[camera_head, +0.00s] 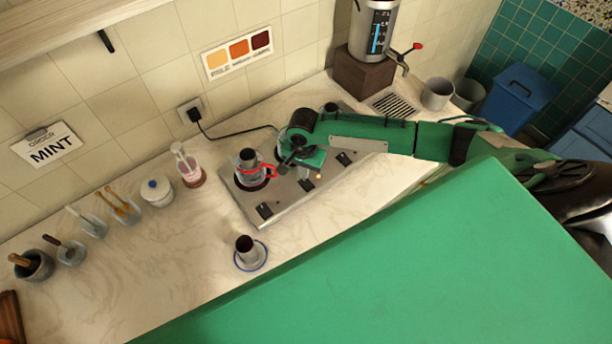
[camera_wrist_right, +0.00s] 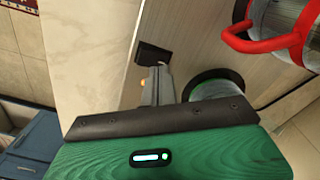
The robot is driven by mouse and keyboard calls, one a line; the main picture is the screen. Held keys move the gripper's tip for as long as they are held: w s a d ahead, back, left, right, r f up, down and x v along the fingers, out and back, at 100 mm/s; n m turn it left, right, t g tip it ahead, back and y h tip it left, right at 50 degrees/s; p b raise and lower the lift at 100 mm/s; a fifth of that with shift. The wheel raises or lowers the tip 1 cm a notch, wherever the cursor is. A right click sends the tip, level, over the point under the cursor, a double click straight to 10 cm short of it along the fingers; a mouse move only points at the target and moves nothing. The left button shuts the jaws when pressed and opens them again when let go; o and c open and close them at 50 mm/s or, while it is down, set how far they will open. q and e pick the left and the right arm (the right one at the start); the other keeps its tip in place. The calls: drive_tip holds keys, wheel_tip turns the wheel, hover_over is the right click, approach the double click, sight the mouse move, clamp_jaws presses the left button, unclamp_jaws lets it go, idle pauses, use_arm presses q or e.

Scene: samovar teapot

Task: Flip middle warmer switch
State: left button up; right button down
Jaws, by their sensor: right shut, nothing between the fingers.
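The steel warmer panel (camera_head: 285,200) lies on the counter with three black switches along its front edge. The middle switch (camera_head: 307,185) sits just in front of my right gripper (camera_head: 304,170), and a small orange light glows beside it. In the right wrist view, my right gripper's fingers (camera_wrist_right: 157,85) are shut and empty. Their tips are at the near edge of a black switch (camera_wrist_right: 152,54), apparently the middle one; whether they touch it I cannot tell. An orange light shows beside the fingers. My gripper body partly hides a round dark-rimmed plate (camera_wrist_right: 215,84). My left gripper is out of view.
A red-handled pot (camera_head: 248,168) stands on the left warmer plate, close to my gripper. A cup on a saucer (camera_head: 252,266) stands in front. The samovar (camera_head: 374,30) is at the back. Jars line the wall at left. The counter's front left is clear.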

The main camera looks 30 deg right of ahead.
sight(304, 181)
drive_tip(key=shift+r+p, duration=1.3)
drive_tip(key=shift+r, duration=0.05)
drive_tip(key=shift+r+p, duration=0.7)
drive_tip(key=shift+r, duration=0.3)
